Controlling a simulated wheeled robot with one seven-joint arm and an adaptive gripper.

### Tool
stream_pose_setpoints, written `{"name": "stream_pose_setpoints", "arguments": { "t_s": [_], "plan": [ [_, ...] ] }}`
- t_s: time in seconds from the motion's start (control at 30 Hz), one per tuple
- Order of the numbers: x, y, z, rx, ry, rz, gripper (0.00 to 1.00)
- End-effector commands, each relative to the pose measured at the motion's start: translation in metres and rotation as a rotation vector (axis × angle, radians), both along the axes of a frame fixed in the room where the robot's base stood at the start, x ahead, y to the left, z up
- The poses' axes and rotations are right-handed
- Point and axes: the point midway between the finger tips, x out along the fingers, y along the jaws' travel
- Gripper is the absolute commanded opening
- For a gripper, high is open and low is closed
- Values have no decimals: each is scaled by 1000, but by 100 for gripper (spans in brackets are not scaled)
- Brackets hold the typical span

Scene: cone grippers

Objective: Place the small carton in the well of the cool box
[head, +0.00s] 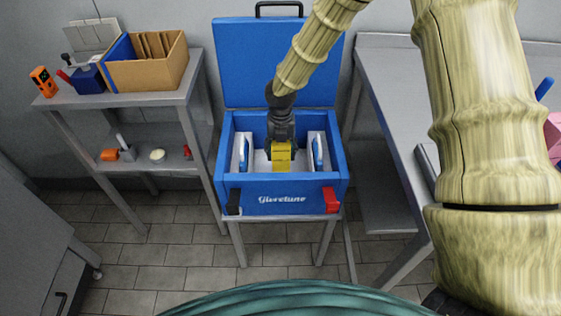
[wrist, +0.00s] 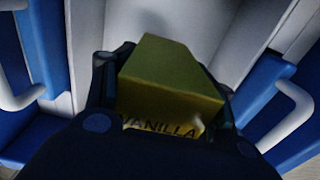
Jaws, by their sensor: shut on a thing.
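The small carton (head: 281,157) is yellow. In the wrist view the carton (wrist: 168,80) shows the word VANILLA and sits between my fingers. My gripper (head: 281,143) is shut on it, pointing down inside the cool box. The cool box (head: 275,194) is blue with its lid (head: 260,65) raised at the back. The carton is within the box's opening, over the middle of the well. I cannot tell whether its underside touches the well floor.
A black latch (head: 234,201) and a red latch (head: 331,200) are on the box front. A shelf (head: 130,97) stands left, a grey bench (head: 395,75) right.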

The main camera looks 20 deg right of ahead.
Motion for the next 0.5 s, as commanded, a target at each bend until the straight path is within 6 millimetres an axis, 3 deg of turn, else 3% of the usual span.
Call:
{"name": "stream_pose_setpoints", "arguments": {
  "t_s": [0.5],
  "plan": [
    [0,0,-46,0,0,-1,27]
  ]
}}
